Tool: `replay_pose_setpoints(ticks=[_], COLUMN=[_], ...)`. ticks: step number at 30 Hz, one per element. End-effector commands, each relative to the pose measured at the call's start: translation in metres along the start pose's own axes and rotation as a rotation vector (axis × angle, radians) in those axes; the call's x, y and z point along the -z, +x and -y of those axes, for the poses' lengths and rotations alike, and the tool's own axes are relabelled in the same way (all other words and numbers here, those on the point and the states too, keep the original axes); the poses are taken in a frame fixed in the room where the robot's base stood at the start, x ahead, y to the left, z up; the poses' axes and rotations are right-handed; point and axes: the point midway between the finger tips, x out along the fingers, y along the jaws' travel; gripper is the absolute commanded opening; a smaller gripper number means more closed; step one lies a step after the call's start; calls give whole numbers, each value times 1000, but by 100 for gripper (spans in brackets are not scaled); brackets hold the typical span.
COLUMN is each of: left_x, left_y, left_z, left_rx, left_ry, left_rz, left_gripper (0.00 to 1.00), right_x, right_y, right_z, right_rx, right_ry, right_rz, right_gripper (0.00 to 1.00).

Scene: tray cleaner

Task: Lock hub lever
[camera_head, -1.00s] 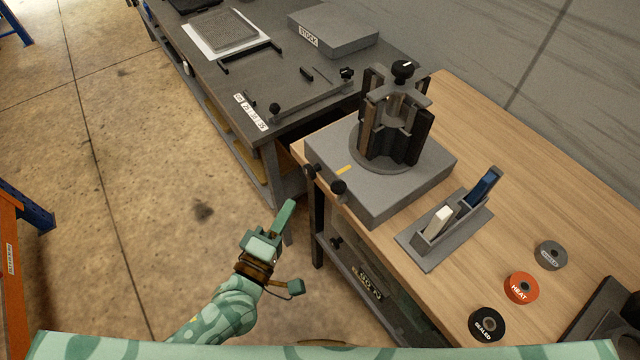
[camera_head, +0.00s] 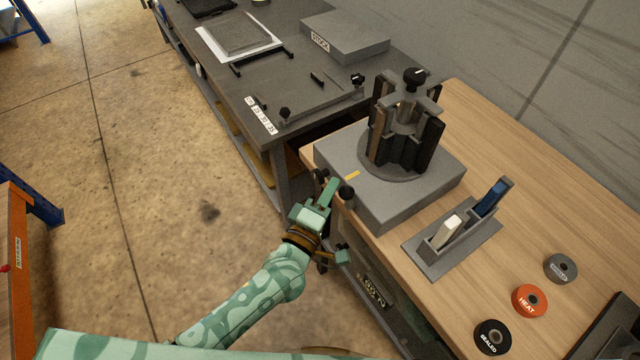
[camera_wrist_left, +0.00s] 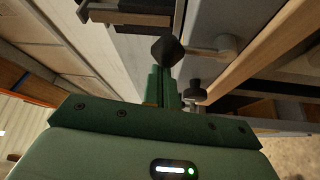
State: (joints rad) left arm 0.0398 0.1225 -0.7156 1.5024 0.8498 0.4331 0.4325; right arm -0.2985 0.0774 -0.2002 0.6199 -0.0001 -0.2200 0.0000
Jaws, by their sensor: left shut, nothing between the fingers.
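The grey hub base (camera_head: 385,205) stands on the wooden bench and carries the dark hub fixture (camera_head: 405,135). A lever with a black knob (camera_head: 346,192) sticks out at its front-left side, near a yellow mark on top. My left gripper (camera_head: 331,186) is shut and empty, its fingertips just left of that knob; I cannot tell if they touch it. In the left wrist view a black knob (camera_wrist_left: 167,50) on a grey shaft sits right at the fingertips (camera_wrist_left: 163,78). A second dark knob (camera_head: 320,174) is partly hidden behind the gripper. My right gripper is not in view.
A grey holder (camera_head: 455,250) with a white and a blue piece stands right of the base. Labelled round discs (camera_head: 529,300) lie on the bench. A dark metal table (camera_head: 230,85) with a stock block (camera_head: 345,38) adjoins behind. Open floor lies left.

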Motion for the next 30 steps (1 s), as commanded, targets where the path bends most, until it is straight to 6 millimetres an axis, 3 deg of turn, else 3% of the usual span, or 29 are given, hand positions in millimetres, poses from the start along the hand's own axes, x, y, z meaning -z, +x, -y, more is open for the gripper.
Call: replay_pose_setpoints(ticks=[30], left_x=[-7], left_y=[-4], left_z=[-2], left_rx=[1], left_ry=[-1], left_rz=[-1], left_gripper=[0], right_x=[-4], right_y=[7], right_z=[-2], right_rx=[-2], right_ry=[-1], right_rz=[5], right_gripper=[0])
